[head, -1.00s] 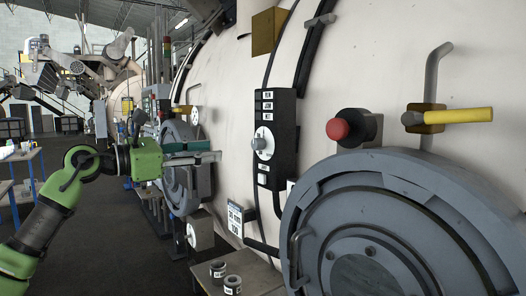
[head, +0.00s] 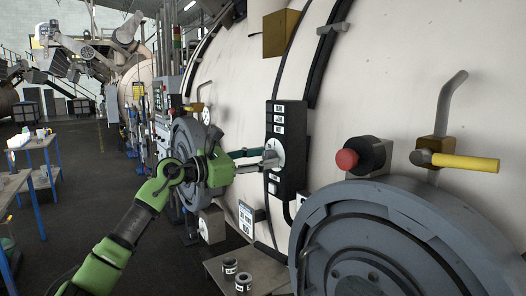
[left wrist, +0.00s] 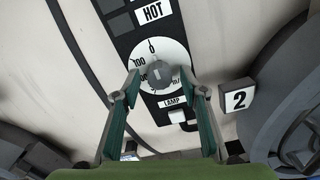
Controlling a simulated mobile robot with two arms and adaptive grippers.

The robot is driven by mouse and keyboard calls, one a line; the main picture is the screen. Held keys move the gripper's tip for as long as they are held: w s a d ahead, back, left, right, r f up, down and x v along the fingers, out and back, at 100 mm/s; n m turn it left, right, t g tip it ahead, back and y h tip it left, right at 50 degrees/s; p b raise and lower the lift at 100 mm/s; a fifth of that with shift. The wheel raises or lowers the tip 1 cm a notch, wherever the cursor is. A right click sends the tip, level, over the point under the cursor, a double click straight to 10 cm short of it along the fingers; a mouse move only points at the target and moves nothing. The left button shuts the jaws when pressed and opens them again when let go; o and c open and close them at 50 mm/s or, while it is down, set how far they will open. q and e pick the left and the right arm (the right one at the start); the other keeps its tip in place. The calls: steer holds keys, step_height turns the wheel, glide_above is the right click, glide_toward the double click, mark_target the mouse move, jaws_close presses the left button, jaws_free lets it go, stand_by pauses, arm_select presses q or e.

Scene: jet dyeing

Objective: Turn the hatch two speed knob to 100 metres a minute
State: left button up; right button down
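The speed knob (left wrist: 159,74) is a small grey knob on a round white dial (left wrist: 145,52) with black numbers, among them 0 and 100. The dial sits on a black control panel (head: 285,120) on the pale machine wall. My left gripper (left wrist: 160,82) is open, one finger on each side of the knob in the left wrist view. In the head view my left gripper (head: 266,160) has its fingertips at the dial and hides part of it. I cannot tell whether the fingers touch the knob. My right gripper is not in view.
A red button (head: 347,160), a yellow-handled lever (head: 465,162) and a big round grey hatch (head: 390,240) are to the right. Two small jars (head: 243,282) stand on a low shelf.

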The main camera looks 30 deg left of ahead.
arm_select(q)
steer(key=shift+w, duration=0.15)
steer(key=shift+c, duration=0.3)
steer(key=c, duration=1)
steer(key=shift+c, duration=0.2)
